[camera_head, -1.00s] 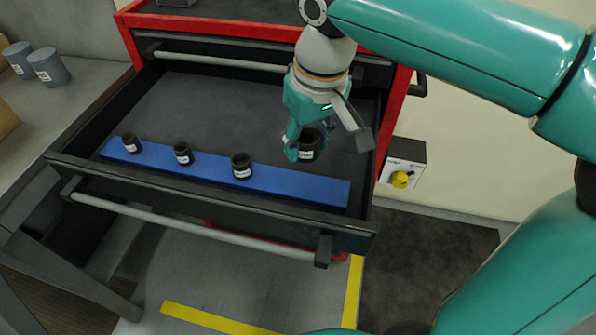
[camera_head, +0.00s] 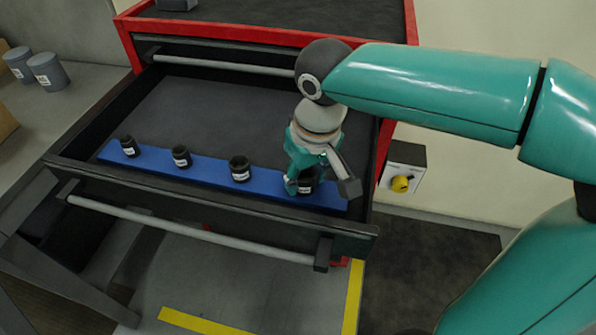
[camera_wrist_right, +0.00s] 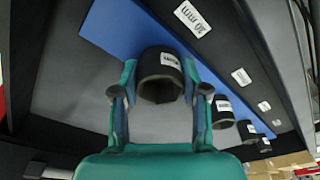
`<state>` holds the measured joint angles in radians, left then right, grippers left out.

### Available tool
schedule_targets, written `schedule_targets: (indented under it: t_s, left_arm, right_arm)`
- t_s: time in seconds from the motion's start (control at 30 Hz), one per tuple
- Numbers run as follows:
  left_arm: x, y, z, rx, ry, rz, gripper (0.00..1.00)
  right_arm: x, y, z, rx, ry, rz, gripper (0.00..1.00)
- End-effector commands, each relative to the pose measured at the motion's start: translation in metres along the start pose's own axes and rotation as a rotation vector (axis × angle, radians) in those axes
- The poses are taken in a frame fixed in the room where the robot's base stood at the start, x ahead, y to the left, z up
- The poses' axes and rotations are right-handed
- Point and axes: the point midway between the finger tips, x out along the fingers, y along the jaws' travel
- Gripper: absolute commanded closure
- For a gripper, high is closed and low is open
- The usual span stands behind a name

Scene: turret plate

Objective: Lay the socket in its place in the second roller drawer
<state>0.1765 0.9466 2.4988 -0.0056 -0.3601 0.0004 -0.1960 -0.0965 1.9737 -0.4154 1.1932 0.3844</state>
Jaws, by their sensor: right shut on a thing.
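The socket (camera_wrist_right: 160,90) is a short black cylinder with a white label. My right gripper (camera_wrist_right: 161,108) is shut on it, with a finger on each side. In the head view the socket (camera_head: 306,187) shows low between the fingers of my right gripper (camera_head: 304,184), over the right end of the blue strip (camera_head: 215,168). The strip lies along the front of the open drawer (camera_head: 220,110). I cannot tell whether the socket touches the strip. Part of the socket is hidden by the gripper. My left gripper is not in view.
Three other black sockets stand on the strip, at left (camera_head: 130,146), middle (camera_head: 181,156) and nearer right (camera_head: 240,168). The drawer's front wall and handle (camera_head: 190,230) run close in front. The drawer floor behind the strip is clear. A yellow-knobbed box (camera_head: 403,172) is beside the cabinet.

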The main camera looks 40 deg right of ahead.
Motion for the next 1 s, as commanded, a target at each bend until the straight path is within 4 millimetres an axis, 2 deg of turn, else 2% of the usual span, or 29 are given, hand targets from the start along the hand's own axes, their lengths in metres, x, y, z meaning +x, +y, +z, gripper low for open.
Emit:
schedule_targets:
  t_s: [0.03, 0.07, 0.2, 0.47, 0.63, 0.77, 1.0]
  left_arm:
    - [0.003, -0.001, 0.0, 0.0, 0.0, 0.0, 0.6]
    - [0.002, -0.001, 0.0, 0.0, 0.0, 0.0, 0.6]
    - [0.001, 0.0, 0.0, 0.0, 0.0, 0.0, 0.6]
    - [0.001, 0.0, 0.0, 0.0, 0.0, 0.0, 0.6]
    - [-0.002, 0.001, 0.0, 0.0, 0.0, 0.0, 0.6]
    - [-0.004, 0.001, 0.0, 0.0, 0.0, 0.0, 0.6]
    - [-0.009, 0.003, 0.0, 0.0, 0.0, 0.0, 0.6]
  right_arm:
    - [0.003, 0.0, 0.0, 0.0, 0.001, 0.0, 0.97]
    - [0.002, 0.0, 0.0, 0.0, 0.0, 0.0, 0.51]
    - [0.002, 0.0, 0.0, 0.0, 0.0, 0.0, 0.31]
    - [0.001, 0.0, 0.0, 0.001, 0.0, 0.0, 0.31]
    - [-0.006, 0.0, -0.001, 0.001, 0.001, 0.0, 0.31]
    - [-0.024, 0.0, -0.001, 0.001, 0.005, -0.001, 0.31]
    - [-0.073, 0.0, -0.001, 0.0, 0.004, -0.002, 0.31]
